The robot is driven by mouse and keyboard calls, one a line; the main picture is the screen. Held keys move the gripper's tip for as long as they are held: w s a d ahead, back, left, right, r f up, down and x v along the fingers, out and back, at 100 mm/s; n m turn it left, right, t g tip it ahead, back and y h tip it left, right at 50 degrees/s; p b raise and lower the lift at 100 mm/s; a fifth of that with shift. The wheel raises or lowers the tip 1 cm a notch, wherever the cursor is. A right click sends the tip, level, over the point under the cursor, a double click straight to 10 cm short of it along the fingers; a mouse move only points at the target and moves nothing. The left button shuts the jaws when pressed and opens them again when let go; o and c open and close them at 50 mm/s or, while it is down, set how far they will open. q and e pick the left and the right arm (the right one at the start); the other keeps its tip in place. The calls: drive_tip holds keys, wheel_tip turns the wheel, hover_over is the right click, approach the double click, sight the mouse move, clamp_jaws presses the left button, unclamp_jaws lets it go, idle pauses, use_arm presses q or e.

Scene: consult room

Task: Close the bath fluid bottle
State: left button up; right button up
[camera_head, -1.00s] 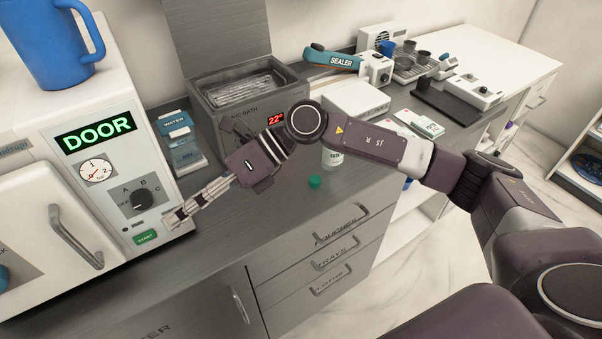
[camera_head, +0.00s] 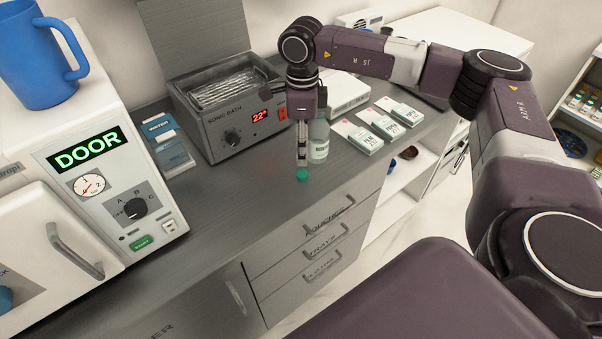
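A small green cap (camera_head: 302,175) lies on the grey counter near its front edge. The bath fluid bottle (camera_head: 319,146), pale with a white label, stands upright just behind and to the right of the cap. My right gripper (camera_head: 302,163) points straight down, its fingertips just above or behind the cap. I cannot tell whether they touch it. The fingers look narrow and edge-on, so their opening does not show. The gripper and wrist cover the bottle's left side and part of its top. My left gripper is not in view.
The sonic bath (camera_head: 228,115) with its lid raised stands behind, left of the gripper. Several labelled boxes (camera_head: 358,137) lie to the right of the bottle. A steriliser (camera_head: 110,190) with a blue mug (camera_head: 45,60) on top stands at left. The counter left of the cap is clear.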

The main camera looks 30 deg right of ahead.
sight(302, 173)
wheel_tip(302, 173, down, 2)
drive_tip(key=shift+f+p, duration=0.1)
drive_tip(key=shift+p, duration=0.3)
drive_tip(key=shift+f, duration=0.25)
drive_tip(key=shift+a, duration=0.1)
drive_tip(key=shift+s+f+p, duration=0.1)
drive_tip(key=shift+f+p, duration=0.15)
drive_tip(key=shift+p, duration=0.15)
drive_tip(key=f+p, duration=0.1)
drive_tip(key=f, duration=0.2)
drive_tip(key=shift+s+a+f+p, duration=0.2)
drive_tip(key=shift+f+p, duration=0.1)
drive_tip(key=shift+p, duration=0.1)
drive_tip(key=shift+f, duration=0.55)
drive_tip(key=shift+c, duration=0.5)
drive_tip(key=c, duration=0.7)
